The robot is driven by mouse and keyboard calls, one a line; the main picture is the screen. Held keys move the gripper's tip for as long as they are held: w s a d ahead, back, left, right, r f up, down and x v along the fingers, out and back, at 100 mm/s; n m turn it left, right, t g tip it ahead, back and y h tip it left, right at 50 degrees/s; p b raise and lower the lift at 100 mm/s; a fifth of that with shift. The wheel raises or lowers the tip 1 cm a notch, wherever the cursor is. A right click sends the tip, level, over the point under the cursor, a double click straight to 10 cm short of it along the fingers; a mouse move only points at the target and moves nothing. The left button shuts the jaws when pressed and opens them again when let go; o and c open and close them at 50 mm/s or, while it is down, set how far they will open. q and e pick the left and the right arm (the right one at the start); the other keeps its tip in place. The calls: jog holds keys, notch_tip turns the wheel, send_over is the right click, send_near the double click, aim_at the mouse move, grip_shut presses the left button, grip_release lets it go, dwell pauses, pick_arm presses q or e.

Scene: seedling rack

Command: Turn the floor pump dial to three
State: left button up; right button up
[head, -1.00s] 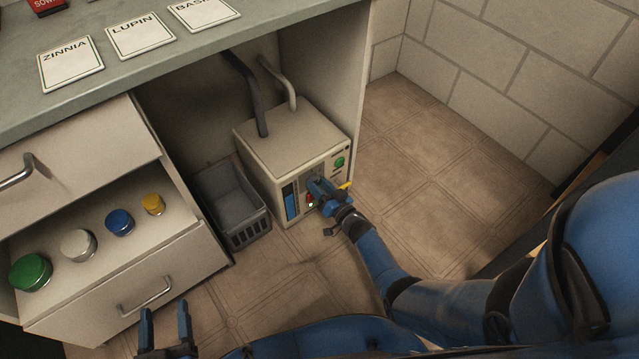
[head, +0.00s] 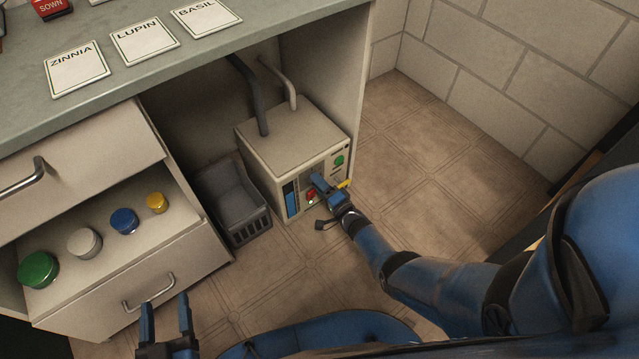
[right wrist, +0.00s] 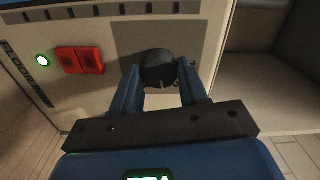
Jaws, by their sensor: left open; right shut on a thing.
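The floor pump (head: 290,140) is a beige box on the floor under the bench. Its front has a blue gauge strip, a red switch and a green button. In the right wrist view its black round dial (right wrist: 158,66) sits on a grey panel, with a pale mark at its lower edge. The numbers around it are not readable. My right gripper (right wrist: 161,72) is shut on the dial, one finger on each side; in the head view it hides the dial. My left gripper (head: 165,308) is open and empty in front of the lower drawer.
A grey basket (head: 236,205) stands left of the pump. An open drawer (head: 165,252) with several coloured round lids is further left. Name cards lie on the bench top (head: 215,48). The tiled floor (head: 430,170) right of the pump is clear.

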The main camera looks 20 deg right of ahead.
jog(key=shift+m, duration=3.8)
jog(key=o, duration=1.1)
jog(key=shift+c, duration=0.2)
jog(key=shift+s+p, duration=0.1)
jog(key=shift+p, duration=0.25)
jog(key=p+v, duration=0.4)
jog(key=v, duration=0.6)
jog(key=shift+s+d, duration=0.2)
jog(key=shift+s, duration=0.1)
